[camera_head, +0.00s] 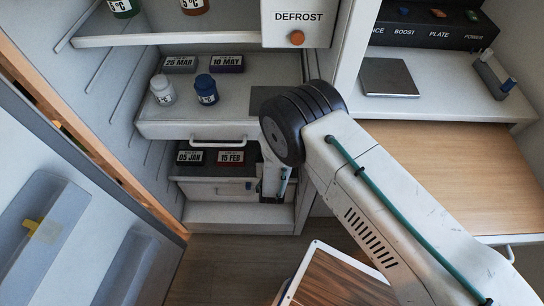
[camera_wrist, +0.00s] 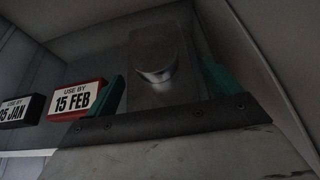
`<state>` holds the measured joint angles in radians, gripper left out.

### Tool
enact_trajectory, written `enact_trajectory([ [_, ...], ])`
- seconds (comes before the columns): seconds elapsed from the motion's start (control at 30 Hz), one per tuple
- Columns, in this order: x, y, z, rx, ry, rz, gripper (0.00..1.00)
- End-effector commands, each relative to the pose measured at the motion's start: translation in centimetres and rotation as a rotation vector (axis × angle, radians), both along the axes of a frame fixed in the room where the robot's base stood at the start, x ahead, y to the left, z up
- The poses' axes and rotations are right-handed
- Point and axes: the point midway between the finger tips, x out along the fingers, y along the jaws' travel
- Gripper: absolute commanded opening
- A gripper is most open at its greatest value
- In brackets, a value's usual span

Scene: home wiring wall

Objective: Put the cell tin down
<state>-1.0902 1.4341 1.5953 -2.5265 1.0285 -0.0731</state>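A small metallic cylinder, which looks like the cell tin (camera_wrist: 155,62), stands upright on a dark grey pad (camera_wrist: 160,22) in the wrist view. My gripper (camera_wrist: 163,78) has its teal fingers spread, one on each side of the tin, with a visible gap on both sides. In the head view my gripper (camera_head: 278,182) is mostly hidden behind my arm, at the right end of the low fridge compartment. The tin is not visible in the head view.
A red-edged "15 FEB" block (camera_wrist: 76,100) sits close left of my left finger, with a black "05 JAN" block (camera_wrist: 18,111) beyond it. The compartment wall (camera_wrist: 262,65) is near on the right. The upper shelf (camera_head: 190,125) is above in the head view.

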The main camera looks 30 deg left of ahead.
Motion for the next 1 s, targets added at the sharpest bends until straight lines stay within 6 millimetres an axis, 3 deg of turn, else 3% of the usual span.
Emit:
enact_trajectory([
  [0.33, -0.4, -0.2, 0.5, 0.0, 0.0, 0.001, 0.89],
  [0.8, -7.7, -4.2, 4.5, -0.001, -0.001, 0.002, 0.89],
  [1.0, -9.2, -5.1, 5.4, 0.0, 0.0, 0.001, 0.89],
])
